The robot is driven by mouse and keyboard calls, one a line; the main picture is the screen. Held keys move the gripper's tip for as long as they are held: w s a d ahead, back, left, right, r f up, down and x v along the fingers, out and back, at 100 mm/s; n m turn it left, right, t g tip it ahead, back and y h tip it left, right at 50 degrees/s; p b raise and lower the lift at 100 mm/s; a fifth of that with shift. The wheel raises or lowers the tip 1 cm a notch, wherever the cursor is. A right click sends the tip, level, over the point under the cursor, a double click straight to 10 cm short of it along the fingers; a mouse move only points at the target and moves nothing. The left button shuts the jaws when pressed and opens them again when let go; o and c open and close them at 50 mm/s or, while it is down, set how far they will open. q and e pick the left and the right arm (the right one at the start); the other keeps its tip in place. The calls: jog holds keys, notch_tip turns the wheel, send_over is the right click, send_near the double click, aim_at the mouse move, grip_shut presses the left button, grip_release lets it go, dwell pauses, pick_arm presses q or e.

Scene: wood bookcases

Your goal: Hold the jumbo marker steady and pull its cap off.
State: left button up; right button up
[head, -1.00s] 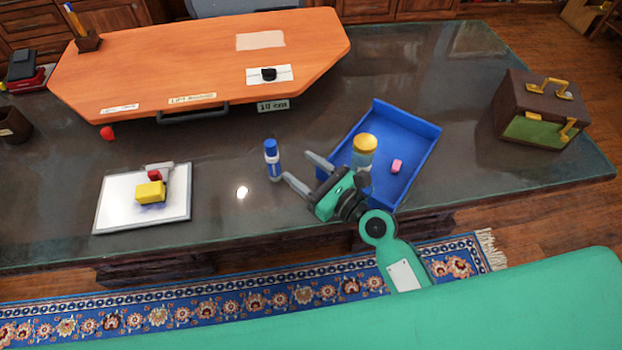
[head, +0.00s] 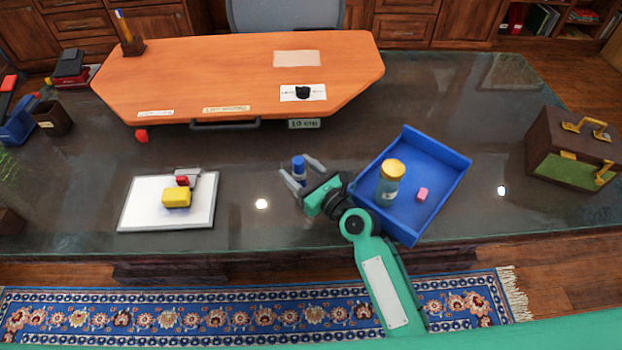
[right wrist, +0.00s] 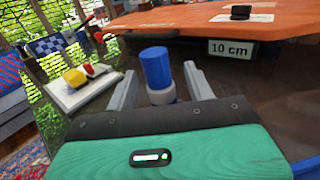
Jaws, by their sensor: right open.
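The jumbo marker (head: 298,169) stands upright on the dark desk, with a blue cap on top and a pale band below it. It also shows in the right wrist view (right wrist: 157,72), between the two fingers. My right gripper (head: 302,172) is open, with one finger on each side of the marker. The marker's lower part is hidden by the gripper. My left gripper is not in view.
A blue tray (head: 448,183) holding a yellow-lidded jar (head: 390,182) and a pink block (head: 422,195) is right of the gripper. A white board (head: 140,205) with a yellow block (head: 176,197) is at left. An orange raised board (head: 230,70) stands behind. A brown case (head: 575,145) is far right.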

jog(key=shift+w+a, duration=0.2)
jog(key=c, duration=1)
dwell(0.5)
